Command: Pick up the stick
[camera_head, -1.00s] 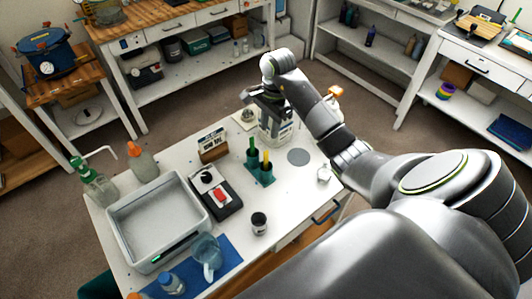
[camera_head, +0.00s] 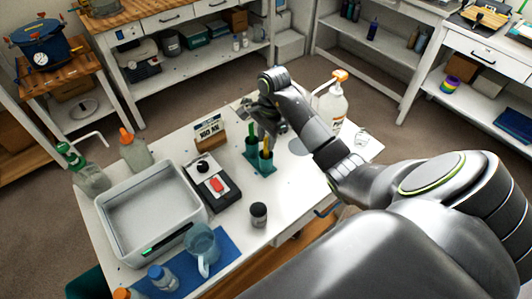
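I cannot clearly make out a single item as the stick. A teal holder (camera_head: 262,168) on the white table has upright parts in it, one with a green top (camera_head: 252,138) and one with a yellow top (camera_head: 266,146). My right gripper (camera_head: 252,115) is just behind the holder, pointing down and left over the table. Its fingertips are small, dark and partly hidden, so I cannot tell whether they hold anything. My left gripper is out of view.
A labelled box (camera_head: 209,134), a black device with a red switch (camera_head: 211,186) and a grey tray (camera_head: 150,209) stand to the left. A dark jar (camera_head: 259,214) is in front. A pump bottle (camera_head: 331,104) stands to the right of the gripper.

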